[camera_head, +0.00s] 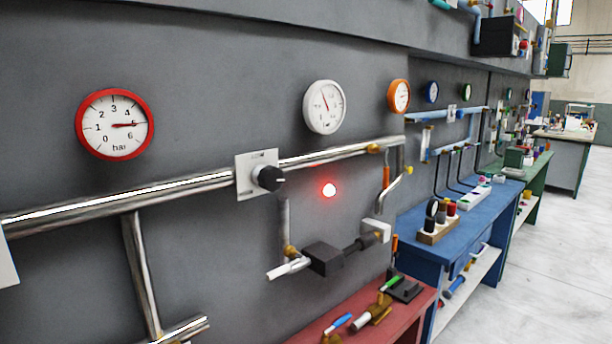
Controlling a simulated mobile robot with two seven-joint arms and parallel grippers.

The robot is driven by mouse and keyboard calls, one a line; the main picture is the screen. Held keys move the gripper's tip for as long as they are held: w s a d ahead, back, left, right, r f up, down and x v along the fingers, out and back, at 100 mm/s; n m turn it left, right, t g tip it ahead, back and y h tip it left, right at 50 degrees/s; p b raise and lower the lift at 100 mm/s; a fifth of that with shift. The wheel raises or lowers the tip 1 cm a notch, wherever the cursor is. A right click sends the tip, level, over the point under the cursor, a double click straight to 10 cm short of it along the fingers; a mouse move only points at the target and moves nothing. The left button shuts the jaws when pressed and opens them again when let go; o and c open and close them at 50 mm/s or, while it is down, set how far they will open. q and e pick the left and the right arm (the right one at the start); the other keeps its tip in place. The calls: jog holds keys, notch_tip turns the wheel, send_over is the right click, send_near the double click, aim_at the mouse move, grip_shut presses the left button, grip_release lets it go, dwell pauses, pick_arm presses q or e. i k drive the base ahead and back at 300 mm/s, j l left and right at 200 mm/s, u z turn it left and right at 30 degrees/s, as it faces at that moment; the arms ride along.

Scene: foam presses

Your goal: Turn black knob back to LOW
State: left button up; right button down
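The black knob (269,178) sticks out from a square white plate (244,189) on the grey wall, left of the middle of the head view. A light mark shows on the knob's face, toward its right side. Small lettering on the plate is too small to read. A red-rimmed gauge (115,124) hangs at the upper left, its needle pointing right, near 5. Neither of my grippers shows.
A shiny pipe (190,184) runs along the wall behind the plate. A white gauge (324,107) and an orange gauge (399,96) hang above it. A red bench (408,309) with tools stands below, a blue bench (425,250) beyond. Clear floor (560,260) lies at right.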

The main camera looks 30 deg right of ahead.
aim_at(270, 178)
jog(key=z, duration=0.8)
jog(key=u, duration=1.25)
jog(key=z, duration=1.35)
